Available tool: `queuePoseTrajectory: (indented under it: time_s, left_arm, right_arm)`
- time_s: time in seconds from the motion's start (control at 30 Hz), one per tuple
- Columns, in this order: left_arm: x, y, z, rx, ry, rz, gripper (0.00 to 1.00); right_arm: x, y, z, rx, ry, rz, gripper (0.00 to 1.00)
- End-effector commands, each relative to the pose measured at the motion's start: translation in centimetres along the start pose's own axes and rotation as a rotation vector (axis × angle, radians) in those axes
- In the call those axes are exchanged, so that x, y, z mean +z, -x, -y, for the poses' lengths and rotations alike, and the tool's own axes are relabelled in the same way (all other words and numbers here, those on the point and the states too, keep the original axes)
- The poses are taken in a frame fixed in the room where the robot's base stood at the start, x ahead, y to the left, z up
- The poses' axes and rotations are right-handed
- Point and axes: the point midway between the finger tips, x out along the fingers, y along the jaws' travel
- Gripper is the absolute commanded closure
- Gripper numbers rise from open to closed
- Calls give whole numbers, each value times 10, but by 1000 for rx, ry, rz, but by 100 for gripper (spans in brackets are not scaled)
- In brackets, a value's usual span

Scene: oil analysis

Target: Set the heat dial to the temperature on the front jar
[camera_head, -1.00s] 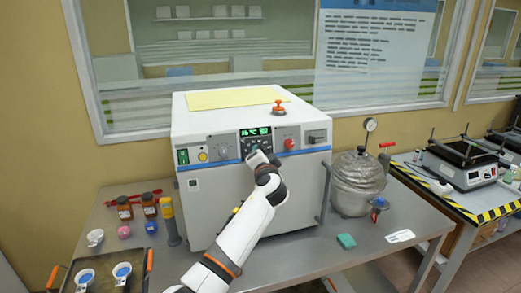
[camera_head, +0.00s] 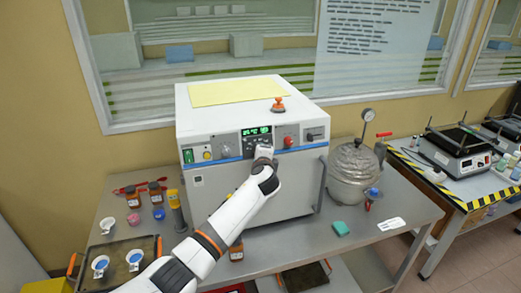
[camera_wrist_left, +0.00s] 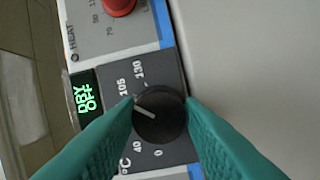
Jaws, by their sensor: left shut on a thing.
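The oven (camera_head: 215,180) stands on the bench in the head view. My left gripper (camera_head: 264,150) is at its front panel, just below the green display (camera_head: 257,131). In the left wrist view the two teal fingers of my left gripper (camera_wrist_left: 160,113) are shut on the black dial (camera_wrist_left: 165,125), one on each side. Its white pointer points up-left, close to the 105 mark. The marks 130, 40 and 0 also show; a finger hides part of the scale. A brown jar (camera_head: 236,252) stands in front of the oven, partly behind my arm; its label is unreadable. My right gripper is out of view.
A red knob (camera_wrist_left: 119,4) with "HEAT" printed beside it adjoins the dial's panel. Two brown jars (camera_head: 132,196) (camera_head: 154,189) stand left of the oven. A metal pressure vessel (camera_head: 352,170) stands to its right. A dark tray with cups lies at front left.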

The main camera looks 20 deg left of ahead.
Motion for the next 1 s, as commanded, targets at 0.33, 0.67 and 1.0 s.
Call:
queuePoseTrajectory:
  time_s: [0.33, 0.67, 1.0]
  left_arm:
    - [0, 0, 1, -25, -97, 4, 88]
    - [0, 0, 2, -27, -105, 5, 88]
    - [0, 0, 1, -25, -104, 5, 44]
  right_arm:
    - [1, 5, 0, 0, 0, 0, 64]
    - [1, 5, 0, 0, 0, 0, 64]
    - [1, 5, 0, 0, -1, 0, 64]
